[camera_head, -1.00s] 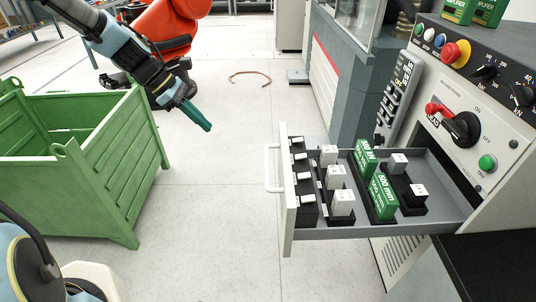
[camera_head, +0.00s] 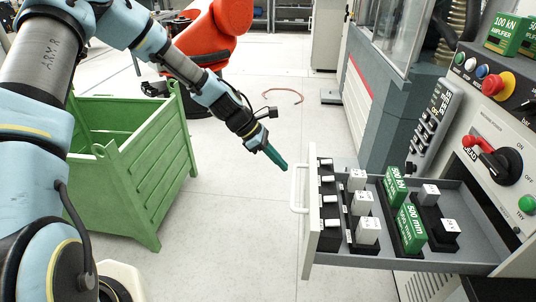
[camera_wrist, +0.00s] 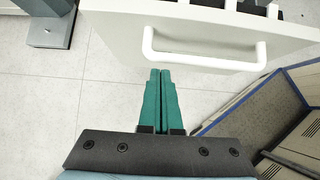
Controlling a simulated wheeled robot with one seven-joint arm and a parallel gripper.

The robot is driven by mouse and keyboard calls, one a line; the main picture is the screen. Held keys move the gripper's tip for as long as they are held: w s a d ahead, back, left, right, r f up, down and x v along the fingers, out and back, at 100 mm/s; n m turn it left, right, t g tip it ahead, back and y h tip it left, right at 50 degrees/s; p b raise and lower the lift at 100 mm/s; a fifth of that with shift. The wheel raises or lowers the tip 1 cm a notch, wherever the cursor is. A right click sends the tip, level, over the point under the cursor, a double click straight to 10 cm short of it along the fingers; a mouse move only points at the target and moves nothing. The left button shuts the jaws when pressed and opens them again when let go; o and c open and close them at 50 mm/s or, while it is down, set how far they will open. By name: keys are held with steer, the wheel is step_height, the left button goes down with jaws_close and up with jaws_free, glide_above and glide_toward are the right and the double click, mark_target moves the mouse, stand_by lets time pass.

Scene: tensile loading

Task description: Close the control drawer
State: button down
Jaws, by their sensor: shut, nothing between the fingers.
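The control drawer (camera_head: 440,262) is pulled out from the grey control cabinet on the right. It holds several grey and green blocks in black holders. Its white front panel (camera_head: 313,225) faces left and carries a white bar handle (camera_head: 295,188). My gripper (camera_head: 284,168) is shut and empty, with teal fingers pointing down and right, left of the drawer front in the head view. In the wrist view my gripper (camera_wrist: 160,72) points toward the front panel (camera_wrist: 205,22), near the left end of the handle (camera_wrist: 205,62). I cannot tell whether the fingertips touch the panel.
A green metal crate (camera_head: 130,170) stands at the left. Clear floor lies between crate and drawer.

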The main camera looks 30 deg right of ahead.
steer(key=shift+s+d+f, duration=0.1)
steer(key=shift+s+d, duration=0.2)
steer(key=shift+d, duration=0.05)
